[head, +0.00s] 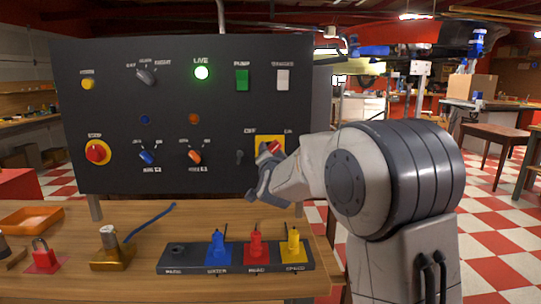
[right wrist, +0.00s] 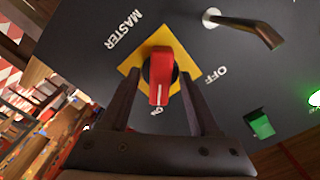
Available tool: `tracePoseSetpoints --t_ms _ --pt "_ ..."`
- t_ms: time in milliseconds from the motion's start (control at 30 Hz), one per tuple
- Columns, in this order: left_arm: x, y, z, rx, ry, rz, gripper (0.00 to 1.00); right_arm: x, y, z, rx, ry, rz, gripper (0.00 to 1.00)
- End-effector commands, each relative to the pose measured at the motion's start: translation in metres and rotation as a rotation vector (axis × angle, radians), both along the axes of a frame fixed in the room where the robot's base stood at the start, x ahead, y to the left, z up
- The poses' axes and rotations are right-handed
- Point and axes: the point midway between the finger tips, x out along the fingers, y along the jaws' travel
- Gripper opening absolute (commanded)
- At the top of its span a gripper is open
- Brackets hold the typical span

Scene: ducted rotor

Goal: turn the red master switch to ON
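The red master switch (head: 270,148) sits on a yellow plate at the lower right of the dark panel. In the right wrist view the red knob (right wrist: 161,78) has its white-marked end toward the ON label, which its tip partly covers; OFF is to the right. In the head view the handle tilts up and right, toward ON. My right gripper (right wrist: 159,76) has one finger on each side of the knob, with gaps visible, so it looks open around it. In the head view my right gripper (head: 262,180) partly hides the switch. My left gripper is out of view.
The LIVE lamp (head: 201,72) glows green. A small dark lever (right wrist: 250,28) sticks out beside the switch. A rack (head: 200,262) with blue, red and yellow plugs stands on the bench below. An orange tray (head: 30,220) and a brass block (head: 112,257) are at left.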

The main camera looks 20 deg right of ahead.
Motion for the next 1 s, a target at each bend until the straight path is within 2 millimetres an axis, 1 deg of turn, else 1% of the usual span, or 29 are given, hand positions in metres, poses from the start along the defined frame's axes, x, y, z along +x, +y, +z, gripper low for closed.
tracePoseSetpoints --t_ms 67,167,267,500,600,700,800,1000 --pt "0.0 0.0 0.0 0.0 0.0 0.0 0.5 -0.001 0.001 0.0 -0.001 0.001 0.001 0.62" --pt "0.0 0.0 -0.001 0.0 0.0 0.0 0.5 -0.009 0.003 0.0 -0.001 0.0 0.001 0.62" --pt "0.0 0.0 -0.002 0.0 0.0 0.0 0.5 -0.025 0.008 0.0 0.0 0.001 0.002 0.62" --pt "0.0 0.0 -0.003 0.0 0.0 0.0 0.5 -0.072 0.021 0.001 0.0 -0.002 0.002 0.62" --pt "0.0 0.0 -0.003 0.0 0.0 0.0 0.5 -0.086 0.025 0.001 0.001 -0.001 0.002 0.62" --pt "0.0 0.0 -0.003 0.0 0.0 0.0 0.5 -0.096 0.027 0.001 0.001 -0.002 0.001 0.62" --pt "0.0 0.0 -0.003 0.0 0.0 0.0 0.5 -0.1 0.028 0.0 0.001 -0.001 -0.001 0.62" --pt "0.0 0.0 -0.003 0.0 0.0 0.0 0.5 -0.101 0.028 0.0 0.0 0.0 -0.001 0.62"
